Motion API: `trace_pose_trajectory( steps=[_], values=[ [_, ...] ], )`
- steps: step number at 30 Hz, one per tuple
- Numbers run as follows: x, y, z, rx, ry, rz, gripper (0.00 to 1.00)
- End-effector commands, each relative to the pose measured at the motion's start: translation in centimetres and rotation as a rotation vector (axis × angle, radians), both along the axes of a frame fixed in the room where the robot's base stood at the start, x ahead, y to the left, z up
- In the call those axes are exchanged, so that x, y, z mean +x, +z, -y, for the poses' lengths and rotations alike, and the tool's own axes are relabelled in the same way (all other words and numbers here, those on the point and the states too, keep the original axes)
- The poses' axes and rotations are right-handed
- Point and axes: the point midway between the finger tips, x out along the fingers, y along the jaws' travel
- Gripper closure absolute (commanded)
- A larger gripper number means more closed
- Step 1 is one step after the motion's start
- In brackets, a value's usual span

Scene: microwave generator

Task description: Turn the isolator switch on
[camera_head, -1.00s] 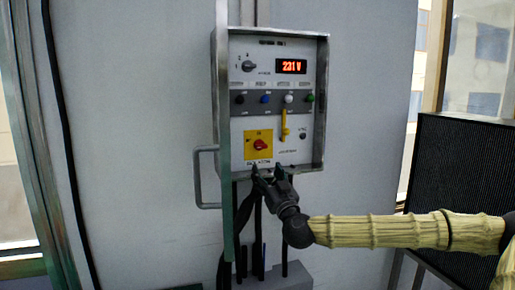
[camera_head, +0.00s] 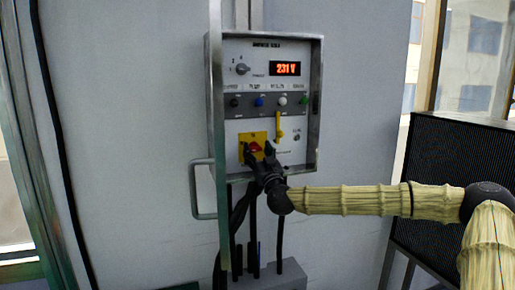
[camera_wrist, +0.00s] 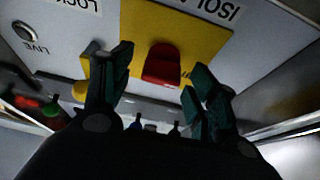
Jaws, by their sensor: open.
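The isolator switch is a red knob (camera_head: 256,147) on a yellow plate (camera_head: 247,137), low on the left of the control panel. In the wrist view the red knob (camera_wrist: 162,64) and yellow plate (camera_wrist: 205,38) appear upside down, with the "ISOL" label partly cut off. My gripper (camera_head: 257,151) is in front of the plate, fingers pointing at the panel. In the wrist view my gripper (camera_wrist: 161,68) is open, with one dark finger on each side of the knob and visible gaps. I cannot tell whether the knob is at on or off.
The panel box (camera_head: 318,110) has raised side walls. A metal handle (camera_head: 194,190) juts out at left; cables hang below.

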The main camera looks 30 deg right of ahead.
Motion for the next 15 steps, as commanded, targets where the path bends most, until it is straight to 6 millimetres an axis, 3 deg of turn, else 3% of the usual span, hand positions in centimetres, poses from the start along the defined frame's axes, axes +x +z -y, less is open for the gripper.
trace_pose_trajectory(
  steps=[11,15],
  values=[
    [0.48,0.17,0.10,0.000,0.001,0.000,0.41],
    [0.47,0.17,0.10,0.000,0.000,0.000,0.63]
  ],
)
